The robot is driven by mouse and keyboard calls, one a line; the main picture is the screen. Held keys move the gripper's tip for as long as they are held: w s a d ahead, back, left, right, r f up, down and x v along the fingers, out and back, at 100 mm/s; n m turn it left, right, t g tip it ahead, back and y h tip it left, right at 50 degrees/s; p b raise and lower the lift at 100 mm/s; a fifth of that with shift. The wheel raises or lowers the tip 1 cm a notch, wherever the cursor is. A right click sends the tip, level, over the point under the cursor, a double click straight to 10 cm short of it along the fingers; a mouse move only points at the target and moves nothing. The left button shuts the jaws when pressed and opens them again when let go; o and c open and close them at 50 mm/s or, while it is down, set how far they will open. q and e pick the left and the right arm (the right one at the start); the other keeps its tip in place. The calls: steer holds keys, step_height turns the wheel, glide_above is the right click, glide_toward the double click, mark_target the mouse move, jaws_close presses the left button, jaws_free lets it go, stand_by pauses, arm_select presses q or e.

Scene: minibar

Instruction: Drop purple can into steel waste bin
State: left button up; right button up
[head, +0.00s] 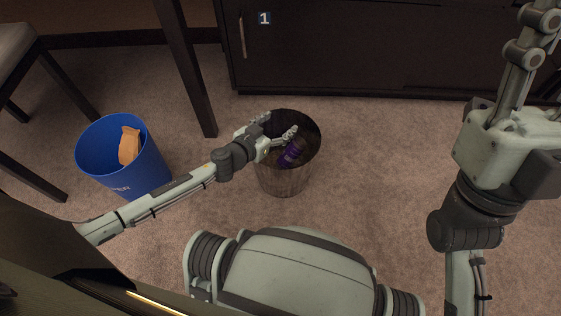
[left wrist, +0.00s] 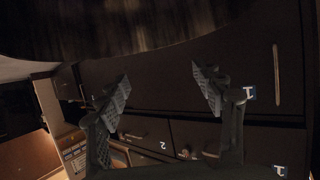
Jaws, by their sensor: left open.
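The purple can (head: 293,154) shows inside the mouth of the steel waste bin (head: 285,182), tilted, against the dark interior. My left gripper (head: 279,127) is over the bin's mouth, just above the can in the picture. In the left wrist view its two fingers (left wrist: 163,92) are spread apart with nothing between them, and the can is not visible there. A dark, streaked curved surface at the top of that view looks like the bin's wall (left wrist: 110,25). My right gripper (head: 532,38) is at the upper right, partly cut off by the frame edge, away from the bin.
A blue bin (head: 150,172) with a crumpled orange-brown item (head: 129,145) in it stands to the left. A dark cabinet (head: 370,55) marked 1 runs along the back. A chair (head: 15,45) and a dark table leg (head: 190,75) stand at the left. Carpet right of the steel bin is clear.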

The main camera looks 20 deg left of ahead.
arm_select(q)
steer(key=v, duration=1.2)
steer(key=shift+r, duration=0.1)
